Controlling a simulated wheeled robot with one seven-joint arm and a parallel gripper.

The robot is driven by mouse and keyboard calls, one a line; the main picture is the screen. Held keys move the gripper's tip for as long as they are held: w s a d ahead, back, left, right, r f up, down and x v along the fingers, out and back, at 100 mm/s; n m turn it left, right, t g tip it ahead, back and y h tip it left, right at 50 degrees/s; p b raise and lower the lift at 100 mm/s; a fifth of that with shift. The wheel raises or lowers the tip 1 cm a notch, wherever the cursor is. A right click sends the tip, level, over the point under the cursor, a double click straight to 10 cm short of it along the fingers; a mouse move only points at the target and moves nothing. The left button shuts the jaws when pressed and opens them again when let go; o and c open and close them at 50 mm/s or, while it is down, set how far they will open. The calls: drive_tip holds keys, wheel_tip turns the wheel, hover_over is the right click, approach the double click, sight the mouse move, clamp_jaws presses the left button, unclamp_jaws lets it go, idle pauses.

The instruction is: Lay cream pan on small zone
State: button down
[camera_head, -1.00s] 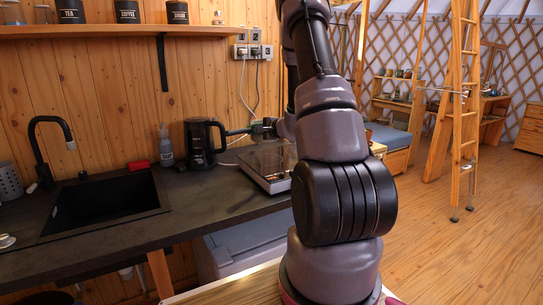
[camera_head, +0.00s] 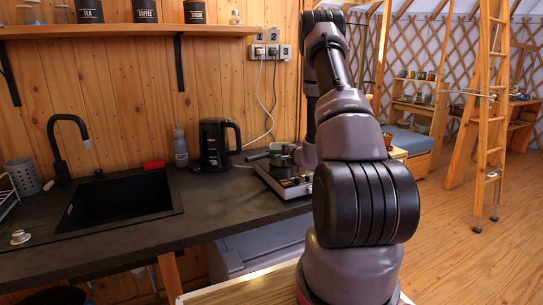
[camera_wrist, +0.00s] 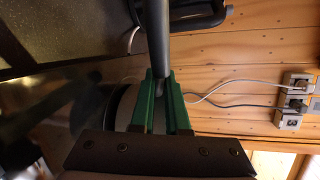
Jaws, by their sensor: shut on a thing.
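My gripper (camera_wrist: 160,105), with green fingers, is shut on a grey bar-like handle (camera_wrist: 158,35), which I take to be the cream pan's. The handle also shows in the head view (camera_head: 257,157), pointing left toward the kettle. A pale curved rim (camera_wrist: 122,104) beside the fingers in the wrist view may be the pan's body; most of it is hidden. In the head view my gripper (camera_head: 281,153) is low over the hob (camera_head: 287,188). My arm and gripper hide much of the hob top, and I cannot make out the small zone.
A black kettle (camera_head: 216,145) stands just left of the handle. Sockets (camera_head: 272,45) with cables are on the wall behind. The counter (camera_head: 215,195) in front of the kettle is clear.

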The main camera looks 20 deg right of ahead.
drive_tip(key=c, duration=0.9)
unclamp_jaws()
drive_tip(key=shift+f, duration=0.1)
